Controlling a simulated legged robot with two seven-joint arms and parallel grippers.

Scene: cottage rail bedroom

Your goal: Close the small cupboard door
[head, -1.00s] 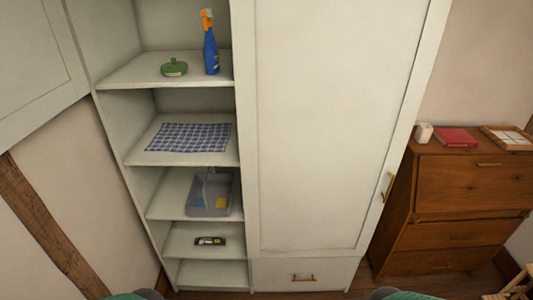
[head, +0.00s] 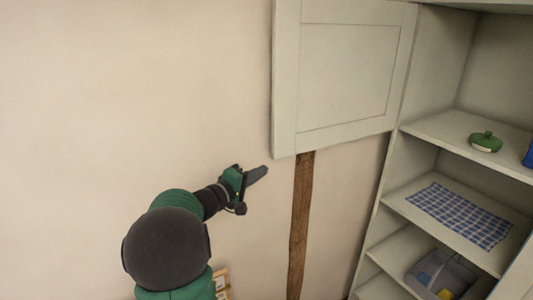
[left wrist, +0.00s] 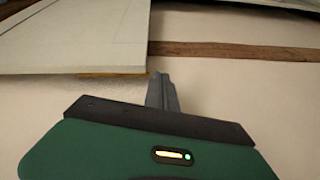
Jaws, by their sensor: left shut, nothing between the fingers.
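The small cupboard door (head: 345,75) is a pale panelled door standing open at the upper left of the shelf unit, in front of the wall. Its right edge meets the open shelves. My left gripper (head: 262,172) is shut and empty, just below and left of the door's lower left corner. In the left wrist view the door (left wrist: 75,40) fills the upper left, and the shut fingertips (left wrist: 160,80) are close to its corner; I cannot tell whether they touch. A yellowish strip (left wrist: 112,75) shows at the door's edge there. My right gripper is not in view.
The open shelves hold a green lidded pot (head: 486,142), a blue checked cloth (head: 460,213) and a grey caddy (head: 440,272). A dark wooden beam (head: 301,220) runs down the wall below the door. The wall at left is bare.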

